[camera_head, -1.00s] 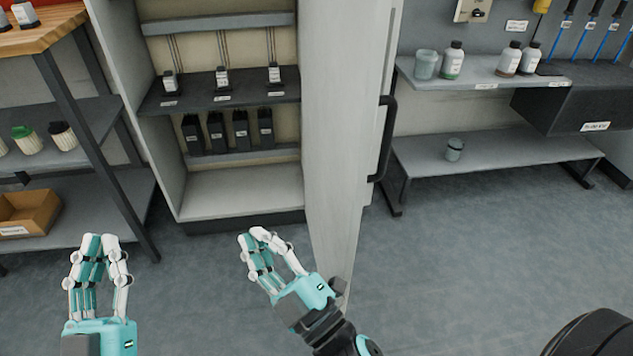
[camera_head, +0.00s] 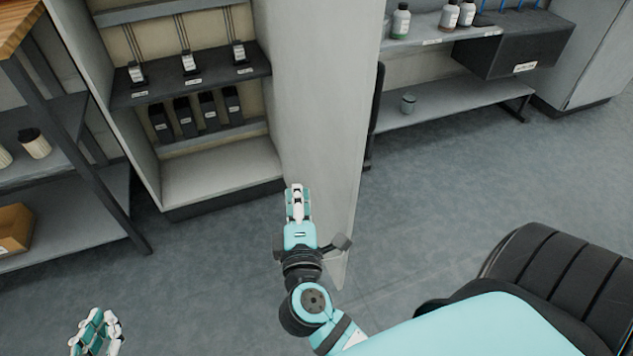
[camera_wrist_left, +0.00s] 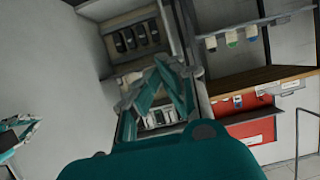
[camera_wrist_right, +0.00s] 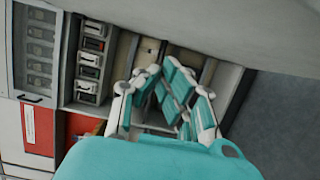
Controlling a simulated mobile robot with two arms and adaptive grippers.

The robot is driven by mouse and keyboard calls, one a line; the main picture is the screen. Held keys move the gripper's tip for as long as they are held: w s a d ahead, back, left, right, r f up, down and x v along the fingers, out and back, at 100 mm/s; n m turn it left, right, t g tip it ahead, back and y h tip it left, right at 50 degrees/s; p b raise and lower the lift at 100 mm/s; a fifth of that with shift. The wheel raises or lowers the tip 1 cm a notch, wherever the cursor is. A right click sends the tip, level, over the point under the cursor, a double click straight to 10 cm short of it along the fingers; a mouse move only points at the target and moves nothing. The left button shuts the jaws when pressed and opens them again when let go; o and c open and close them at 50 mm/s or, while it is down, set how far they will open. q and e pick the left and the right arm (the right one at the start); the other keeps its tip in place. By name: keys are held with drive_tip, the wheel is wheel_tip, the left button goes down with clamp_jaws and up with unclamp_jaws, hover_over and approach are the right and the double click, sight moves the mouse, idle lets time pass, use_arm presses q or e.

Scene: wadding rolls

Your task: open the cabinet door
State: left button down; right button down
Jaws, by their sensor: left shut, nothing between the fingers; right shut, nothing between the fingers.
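The cabinet (camera_head: 225,172) stands open in the head view, its shelves in plain sight. Its pale door (camera_head: 322,110) is swung out toward me, with the black handle (camera_head: 374,115) on the outer face at the right. My right gripper (camera_head: 296,190) is shut and empty, on the inner side of the door near its lower part; I cannot tell whether it touches. It also shows in the right wrist view (camera_wrist_right: 172,75), with the pale door surface above it. My left gripper (camera_head: 97,325) is shut and empty at the bottom left, away from the door.
A shelf rack with a wooden top (camera_head: 18,22) stands to the left. A grey bench (camera_head: 450,103) with bottles above it is behind the door to the right. The grey floor (camera_head: 420,215) right of the door is clear.

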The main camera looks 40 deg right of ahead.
sight(337, 180)
use_arm(q)
drive_tip(key=shift+w+r+t, duration=0.2)
drive_tip(key=shift+r+t, duration=0.1)
drive_tip(key=shift+r, duration=0.1)
use_arm(e)
drive_tip(key=shift+w+d, duration=0.15)
drive_tip(key=shift+d, duration=1.05)
drive_tip(key=shift+w+d, duration=0.1)
drive_tip(key=shift+d, duration=1.1)
use_arm(q)
drive_tip(key=shift+d, duration=0.1)
